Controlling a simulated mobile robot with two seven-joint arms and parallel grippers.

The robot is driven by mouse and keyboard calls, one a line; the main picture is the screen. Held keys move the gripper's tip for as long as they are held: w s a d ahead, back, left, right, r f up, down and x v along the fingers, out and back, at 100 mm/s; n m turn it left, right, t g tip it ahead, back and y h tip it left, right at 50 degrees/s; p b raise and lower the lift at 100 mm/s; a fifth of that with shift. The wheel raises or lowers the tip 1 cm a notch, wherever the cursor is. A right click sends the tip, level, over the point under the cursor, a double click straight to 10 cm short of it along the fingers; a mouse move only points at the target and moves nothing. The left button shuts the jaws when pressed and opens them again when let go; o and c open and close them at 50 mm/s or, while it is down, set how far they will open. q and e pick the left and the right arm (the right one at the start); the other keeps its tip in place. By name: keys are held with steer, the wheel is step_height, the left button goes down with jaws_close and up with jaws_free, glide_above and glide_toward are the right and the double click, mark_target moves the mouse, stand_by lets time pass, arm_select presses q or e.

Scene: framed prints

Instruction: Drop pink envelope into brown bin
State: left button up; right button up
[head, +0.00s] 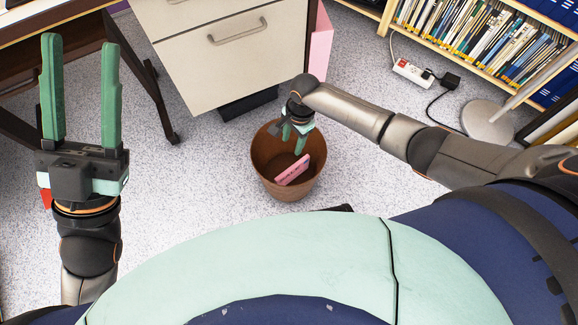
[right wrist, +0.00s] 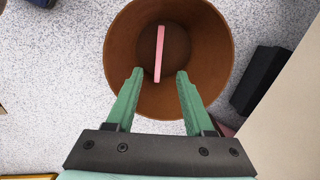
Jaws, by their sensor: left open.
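The brown bin (head: 266,186) stands on the speckled floor in front of the white drawer cabinet; it also shows in the right wrist view (right wrist: 121,52). The pink envelope (head: 293,170) is inside the bin, seen nearly edge-on as a thin strip in the right wrist view (right wrist: 159,53). My right gripper (head: 294,143) is over the bin's back part, its green fingers spread and empty. In the right wrist view the fingertips (right wrist: 159,73) are apart, with the envelope beyond them. My left gripper (head: 80,45) is open and empty at the far left, away from the bin.
A white drawer cabinet (head: 225,60) stands behind the bin, with a pink panel (head: 320,40) at its side. A desk leg with a caster (head: 172,137) is to the left. A bookshelf (head: 480,45), power strip (head: 412,72) and lamp base (head: 487,122) are right. Floor left of the bin is clear.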

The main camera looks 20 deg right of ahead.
arm_select(q)
step_height(320, 180, up, 7)
steer(key=m+p, duration=0.1)
steer(key=p, duration=0.6)
steer(key=shift+s+a+r+t, duration=0.15)
steer(key=shift+a+t, duration=0.15)
steer(key=shift+a, duration=0.05)
arm_select(e)
step_height(320, 180, up, 12)
steer(key=d, duration=0.1)
steer(key=shift+w+d+r, duration=0.2)
steer(key=shift+w+d, duration=0.15)
